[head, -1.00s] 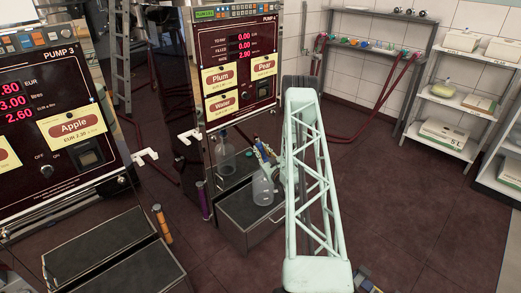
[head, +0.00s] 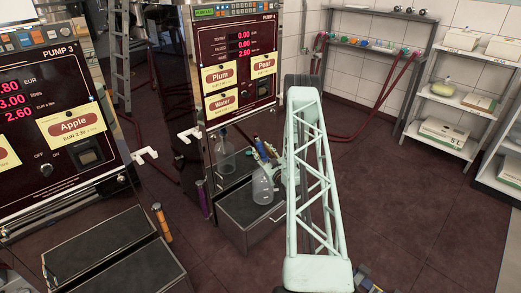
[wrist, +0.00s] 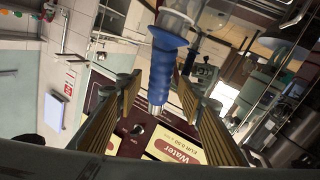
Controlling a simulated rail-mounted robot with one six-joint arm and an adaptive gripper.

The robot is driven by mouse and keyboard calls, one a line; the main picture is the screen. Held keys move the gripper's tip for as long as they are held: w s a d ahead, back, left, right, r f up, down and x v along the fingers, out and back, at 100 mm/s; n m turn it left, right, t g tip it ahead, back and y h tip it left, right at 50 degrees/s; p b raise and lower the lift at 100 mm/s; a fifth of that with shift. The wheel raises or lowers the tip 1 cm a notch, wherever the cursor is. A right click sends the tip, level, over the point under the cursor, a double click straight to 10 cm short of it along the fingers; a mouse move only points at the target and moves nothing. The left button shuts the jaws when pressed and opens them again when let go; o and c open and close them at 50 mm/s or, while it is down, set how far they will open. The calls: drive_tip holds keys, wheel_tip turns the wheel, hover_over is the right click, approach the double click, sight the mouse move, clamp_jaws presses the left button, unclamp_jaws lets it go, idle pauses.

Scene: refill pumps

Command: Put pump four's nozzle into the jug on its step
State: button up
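Pump four (head: 238,75) stands at the centre of the head view with its grey step (head: 243,222) below. A clear jug (head: 262,188) stands upright on the step. The blue nozzle (head: 262,150) is above the jug's mouth, beside my gripper (head: 273,157). In the inverted wrist view the blue nozzle (wrist: 163,70) lies between my gripper's yellow-padded fingers (wrist: 158,82), with visible space beside it. Beyond its blue collar is clear material (wrist: 182,10), apparently the jug's neck with the spout in it. The spout's depth is hidden.
Pump three (head: 60,110) and its dark step (head: 115,255) are at the left. A purple nozzle (head: 202,198) and an orange nozzle (head: 160,222) hang beside the pumps. Shelves (head: 445,130) stand at the right back.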

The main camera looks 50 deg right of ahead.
drive_tip(key=v, duration=1)
drive_tip(key=shift+s, duration=0.15)
idle(0.5)
